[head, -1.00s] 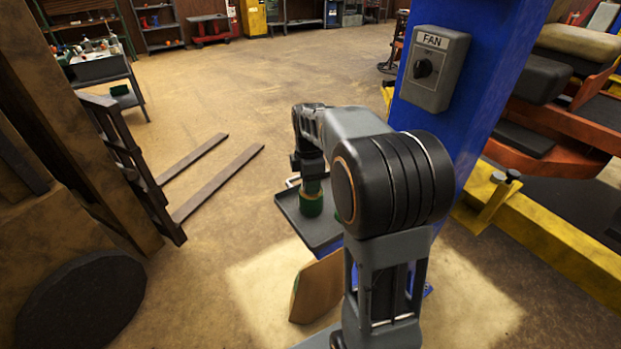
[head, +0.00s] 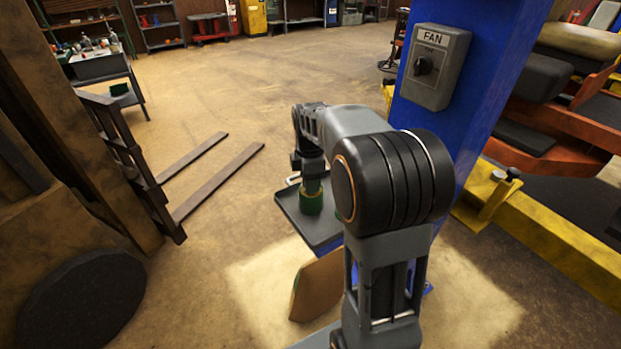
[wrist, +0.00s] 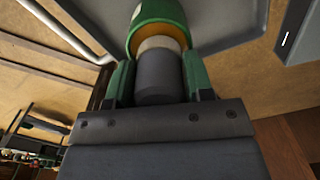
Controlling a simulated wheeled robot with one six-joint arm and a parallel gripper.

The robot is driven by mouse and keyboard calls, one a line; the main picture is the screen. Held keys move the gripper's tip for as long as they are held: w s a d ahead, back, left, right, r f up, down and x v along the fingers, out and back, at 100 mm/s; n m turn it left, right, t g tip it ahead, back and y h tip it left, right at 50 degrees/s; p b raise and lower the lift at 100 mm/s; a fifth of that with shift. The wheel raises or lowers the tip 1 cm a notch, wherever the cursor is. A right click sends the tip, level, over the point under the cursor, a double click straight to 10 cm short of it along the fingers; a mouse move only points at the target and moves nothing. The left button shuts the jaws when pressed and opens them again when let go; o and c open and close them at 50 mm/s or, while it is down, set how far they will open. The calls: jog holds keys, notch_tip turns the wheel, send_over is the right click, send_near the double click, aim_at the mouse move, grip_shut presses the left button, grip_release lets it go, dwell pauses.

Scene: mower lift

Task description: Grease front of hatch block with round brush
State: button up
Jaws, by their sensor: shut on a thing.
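My gripper (wrist: 160,82) is shut on a dark grey cylindrical handle (wrist: 158,88), which looks like that of the round brush. Its green fingers press on both sides. Beyond the handle is a pale tan band, then a green cup (wrist: 157,12) with an orange rim; the brush's far end goes into the cup and is hidden. In the head view my gripper (head: 312,172) points down over the green cup (head: 310,203), which stands on a dark grey tray (head: 291,208). I cannot make out the hatch block in either view.
A blue post (head: 462,100) with a grey FAN switch box (head: 433,66) stands right of my arm. A brown board (head: 318,285) leans below the tray. Fork tines (head: 215,185) lie on the floor at left. Open floor (head: 270,80) stretches behind.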

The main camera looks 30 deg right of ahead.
jog(key=shift+f, duration=0.45)
dwell(1.1)
notch_tip(320, 180, up, 7)
jog(key=p, duration=0.5)
jog(key=shift+r+p, duration=0.15)
jog(key=shift+p, duration=0.25)
dwell(0.7)
